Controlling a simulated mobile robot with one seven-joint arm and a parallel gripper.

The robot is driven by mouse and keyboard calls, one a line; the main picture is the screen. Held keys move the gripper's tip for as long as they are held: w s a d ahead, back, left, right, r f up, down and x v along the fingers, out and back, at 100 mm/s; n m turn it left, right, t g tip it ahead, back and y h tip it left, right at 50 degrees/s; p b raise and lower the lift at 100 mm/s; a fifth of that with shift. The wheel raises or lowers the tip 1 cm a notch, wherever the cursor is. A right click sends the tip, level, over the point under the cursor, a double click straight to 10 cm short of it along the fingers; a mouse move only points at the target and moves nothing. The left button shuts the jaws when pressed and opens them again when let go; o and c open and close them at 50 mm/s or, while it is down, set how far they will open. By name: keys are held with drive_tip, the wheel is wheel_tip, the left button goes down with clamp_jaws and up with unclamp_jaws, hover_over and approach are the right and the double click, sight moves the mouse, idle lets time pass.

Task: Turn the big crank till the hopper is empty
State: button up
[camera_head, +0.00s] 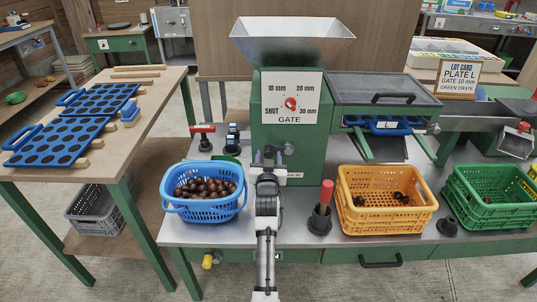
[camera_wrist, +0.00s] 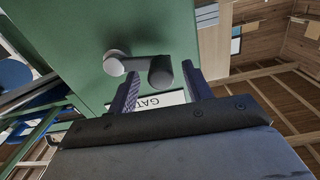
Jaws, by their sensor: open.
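The steel hopper (camera_head: 293,45) tops the green machine (camera_head: 258,135); no chestnuts show above its rim, and its bottom is hidden. The gate dial (camera_head: 291,97) has a red knob; its exact setting is too small to tell. The crank (camera_head: 288,149) is on the machine's front below the dial, partly behind my gripper (camera_head: 268,155). In the wrist view, the crank's grey hub (camera_wrist: 117,62) and dark handle (camera_wrist: 161,72) show. My gripper (camera_wrist: 158,83) is open, with the handle between its fingers in the picture; I cannot tell whether they touch.
A blue basket (camera_head: 203,207) full of chestnuts stands left of my arm. A red-handled tool (camera_head: 325,195) stands between my arm and the yellow crate. Blue perforated plates (camera_head: 60,142) lie on the left table.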

drive_tip(key=shift+w, duration=0.65)
drive_tip(key=shift+c, duration=0.4)
clamp_jaws()
